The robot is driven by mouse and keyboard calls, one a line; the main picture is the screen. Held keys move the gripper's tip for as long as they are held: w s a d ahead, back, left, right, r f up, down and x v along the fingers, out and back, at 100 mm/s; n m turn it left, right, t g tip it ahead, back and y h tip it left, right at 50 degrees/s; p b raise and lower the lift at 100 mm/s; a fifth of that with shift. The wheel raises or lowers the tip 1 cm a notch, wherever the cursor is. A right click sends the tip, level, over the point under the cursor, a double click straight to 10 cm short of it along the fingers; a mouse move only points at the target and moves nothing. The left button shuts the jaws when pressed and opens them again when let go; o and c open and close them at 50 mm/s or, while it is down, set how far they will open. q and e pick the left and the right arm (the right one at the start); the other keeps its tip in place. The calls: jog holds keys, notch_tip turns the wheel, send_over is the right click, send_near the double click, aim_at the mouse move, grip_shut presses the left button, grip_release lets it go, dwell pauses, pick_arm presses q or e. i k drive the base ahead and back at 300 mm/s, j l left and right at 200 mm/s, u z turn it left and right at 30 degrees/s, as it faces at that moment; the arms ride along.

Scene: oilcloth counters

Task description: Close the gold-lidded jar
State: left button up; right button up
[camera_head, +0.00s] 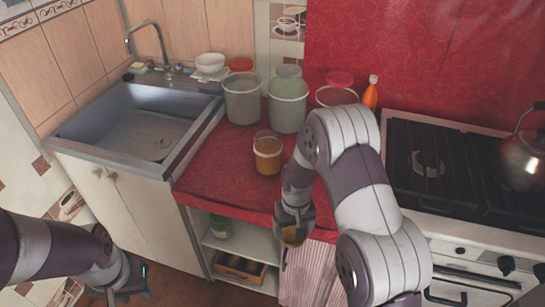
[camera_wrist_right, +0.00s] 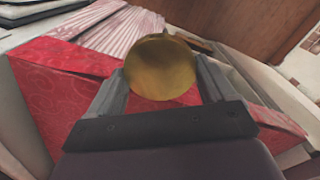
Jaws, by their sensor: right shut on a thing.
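A glass jar (camera_head: 267,153) with amber contents stands upright on the red-covered counter, left of my right arm. Its rim is clear glass with no lid on it. My right gripper (camera_head: 292,222) is shut on a round gold lid (camera_head: 293,236), over the counter's front edge and apart from the jar. In the right wrist view the gold lid (camera_wrist_right: 160,67) sits between the fingertips of the right gripper (camera_wrist_right: 160,85). My left gripper (camera_head: 130,284) is low at the bottom left, far from the jar; whether its fingers are apart is unclear.
Large containers (camera_head: 242,98) stand behind the jar, with an orange bottle (camera_head: 370,93) to their right. A sink (camera_head: 140,130) is on the left and a stove (camera_head: 450,165) with a kettle (camera_head: 523,155) on the right. Counter left of the jar is clear.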

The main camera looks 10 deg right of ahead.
aim_at(268, 141)
jog(key=z, duration=1.2)
jog(key=j+z, duration=0.4)
jog(key=j, duration=1.05)
jog(key=i+l, duration=0.15)
jog(key=i, duration=0.3)
